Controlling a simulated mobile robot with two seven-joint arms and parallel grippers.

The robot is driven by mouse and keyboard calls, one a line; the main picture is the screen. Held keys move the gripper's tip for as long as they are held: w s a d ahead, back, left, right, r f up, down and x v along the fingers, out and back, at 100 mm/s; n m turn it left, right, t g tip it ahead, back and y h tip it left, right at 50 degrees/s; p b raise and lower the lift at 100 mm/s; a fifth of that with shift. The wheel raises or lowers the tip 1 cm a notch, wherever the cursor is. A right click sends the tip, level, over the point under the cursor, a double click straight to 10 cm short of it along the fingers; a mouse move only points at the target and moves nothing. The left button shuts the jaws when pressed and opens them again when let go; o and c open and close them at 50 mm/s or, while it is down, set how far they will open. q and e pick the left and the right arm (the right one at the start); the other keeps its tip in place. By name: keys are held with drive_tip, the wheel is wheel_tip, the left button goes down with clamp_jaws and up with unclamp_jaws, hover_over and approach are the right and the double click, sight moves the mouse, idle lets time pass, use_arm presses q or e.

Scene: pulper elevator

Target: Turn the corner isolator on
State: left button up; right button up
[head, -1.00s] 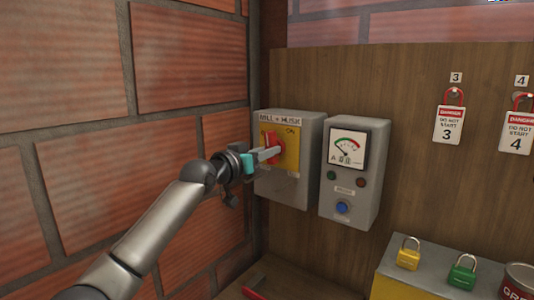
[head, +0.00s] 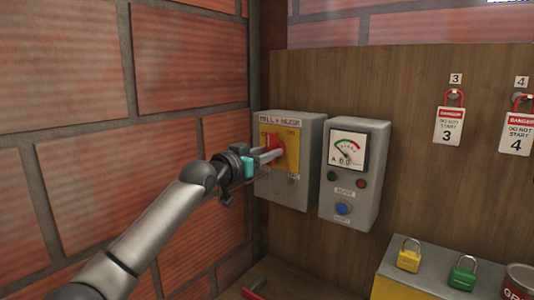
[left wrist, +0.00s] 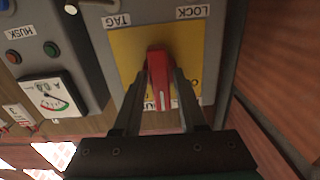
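The corner isolator (head: 306,165) is a grey box with a yellow plate (head: 291,160) and a red rotary handle (head: 277,145), on the wooden panel beside the brick wall. "ON" is lettered at the plate's upper right. My left gripper (head: 272,156) reaches it from the left. In the left wrist view the two dark fingers (left wrist: 160,95) lie on either side of the red handle (left wrist: 160,72), their tips apparently against it. That view shows the box upside down, with "LOCK" and "TAG" labels. My right gripper is not in view.
A grey meter box (head: 354,180) with a dial, small lamps and a blue button hangs just right of the isolator. Danger tags (head: 449,127) hang farther right. Yellow (head: 409,258) and green (head: 462,275) padlocks stand on a box below. The brick wall (head: 190,60) is close on the left.

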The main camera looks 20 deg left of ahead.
use_arm(q)
drive_tip(key=shift+o, duration=1.1)
drive_tip(key=b+v, duration=0.2)
drive_tip(key=v, duration=1.3)
drive_tip(key=shift+s, duration=0.15)
drive_tip(key=shift+a, duration=0.1)
